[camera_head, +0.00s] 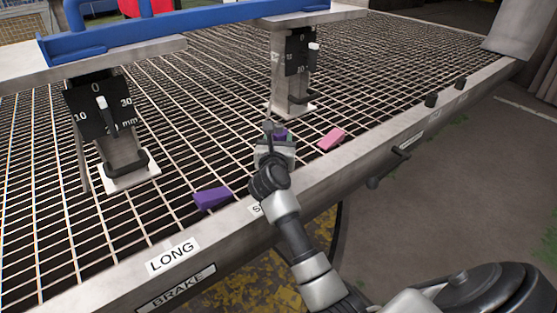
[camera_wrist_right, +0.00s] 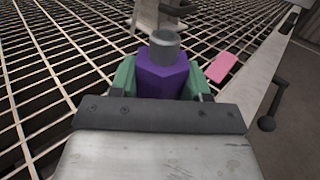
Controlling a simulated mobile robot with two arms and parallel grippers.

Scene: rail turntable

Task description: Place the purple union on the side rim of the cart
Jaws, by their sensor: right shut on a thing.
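The purple union (camera_wrist_right: 163,76), a purple hexagonal body with a grey cylindrical end, is between the green-padded fingers of my right gripper (camera_wrist_right: 165,78). My right gripper (camera_head: 279,135) is shut on it, above the mesh close to the near rim in the head view. Only a little of the purple union (camera_head: 281,133) shows there. The cart's side rim (camera_head: 343,178) is a flat grey metal edge running from lower left to upper right. It also shows at the right in the wrist view (camera_wrist_right: 262,92). My left gripper is not in view.
A purple block (camera_head: 212,198) and a pink block (camera_head: 332,139) lie on the mesh (camera_head: 170,185) near the rim. Two gauge posts (camera_head: 108,120) (camera_head: 296,65) stand on the deck under a blue bar (camera_head: 180,30). A handle (camera_head: 388,168) juts from the cart's outer side.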

